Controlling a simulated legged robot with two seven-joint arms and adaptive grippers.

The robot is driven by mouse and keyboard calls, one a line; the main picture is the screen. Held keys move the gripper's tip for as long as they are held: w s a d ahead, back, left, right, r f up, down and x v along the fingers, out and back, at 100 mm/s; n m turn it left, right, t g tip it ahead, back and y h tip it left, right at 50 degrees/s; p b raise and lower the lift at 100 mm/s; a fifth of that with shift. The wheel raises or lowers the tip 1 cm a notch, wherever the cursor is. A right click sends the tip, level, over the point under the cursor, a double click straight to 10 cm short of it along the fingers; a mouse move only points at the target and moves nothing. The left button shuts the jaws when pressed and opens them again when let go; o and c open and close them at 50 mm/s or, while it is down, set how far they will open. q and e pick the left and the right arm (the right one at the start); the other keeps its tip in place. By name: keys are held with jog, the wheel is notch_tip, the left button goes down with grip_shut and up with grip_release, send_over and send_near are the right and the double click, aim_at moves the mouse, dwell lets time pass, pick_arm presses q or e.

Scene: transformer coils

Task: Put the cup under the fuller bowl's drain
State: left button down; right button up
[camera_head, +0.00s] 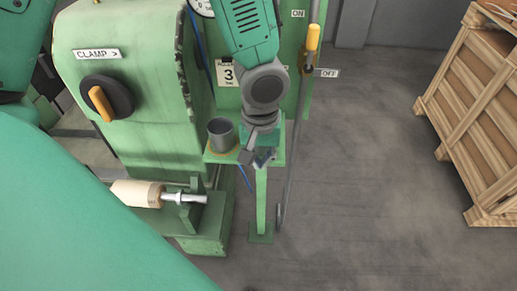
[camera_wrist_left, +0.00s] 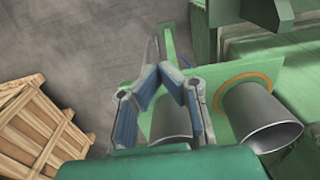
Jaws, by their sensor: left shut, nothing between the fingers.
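A grey metal cup (camera_head: 222,134) stands upright on the left part of a small green shelf (camera_head: 221,157). My left gripper (camera_head: 257,157) is just right of this cup, over the shelf's right part, shut and empty. No bowl or drain is recognisable. My right gripper is not in view.
A green machine with a CLAMP knob (camera_head: 107,98) stands left of the shelf. A lever with a yellow handle (camera_head: 313,37) rises close on the right. A wooden crate (camera_head: 480,110) stands farther right. The floor (camera_head: 370,170) between is clear.

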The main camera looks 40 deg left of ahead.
aim_at(259, 152)
pick_arm(q)
jog(key=shift+w+a+r, duration=0.1)
jog(key=shift+w+a, duration=0.3)
jog(key=shift+w, duration=0.15)
jog(key=shift+w+a, duration=0.1)
jog(key=shift+a, duration=0.15)
jog(key=shift+a+f, duration=0.2)
jog(key=shift+a, duration=0.25)
jog(key=shift+w+a+r+p, duration=0.15)
jog(key=shift+w+p, duration=0.3)
jog(key=shift+w, duration=0.1)
jog(key=shift+w+a+r+p, duration=0.1)
jog(key=shift+w+p, duration=0.35)
jog(key=shift+w, duration=0.05)
jog(key=shift+w+f, duration=0.1)
jog(key=shift+w, duration=0.25)
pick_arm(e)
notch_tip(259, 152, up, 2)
pick_arm(q)
jog(key=shift+s+a, duration=0.1)
jog(key=shift+a, duration=0.1)
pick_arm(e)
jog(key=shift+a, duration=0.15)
